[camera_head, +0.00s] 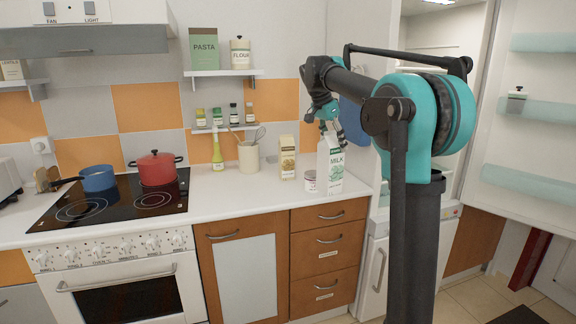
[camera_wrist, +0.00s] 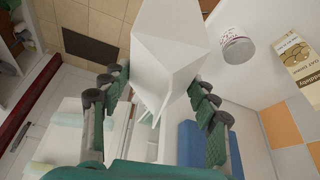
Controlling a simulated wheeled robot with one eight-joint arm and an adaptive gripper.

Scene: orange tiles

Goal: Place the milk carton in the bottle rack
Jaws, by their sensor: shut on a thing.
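The white milk carton (camera_head: 330,165) is upright at the counter's right end, beside a small jar. I cannot tell whether its base touches the counter. My gripper (camera_head: 326,122) is at the carton's top from above. In the wrist view my gripper (camera_wrist: 158,112) has a finger on each side of the carton's gabled top (camera_wrist: 168,65), closed on it. Translucent teal racks on the open fridge door stand at the far right; the lowest (camera_head: 530,184) looks empty. Which one is the bottle rack is not marked.
A small white jar (camera_head: 310,181) and an oat carton (camera_head: 287,158) stand left of the milk. The fridge (camera_head: 428,40) is open, partly hidden by my arm. The middle door rack (camera_head: 545,110) has a small container (camera_head: 516,93) at its left end.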

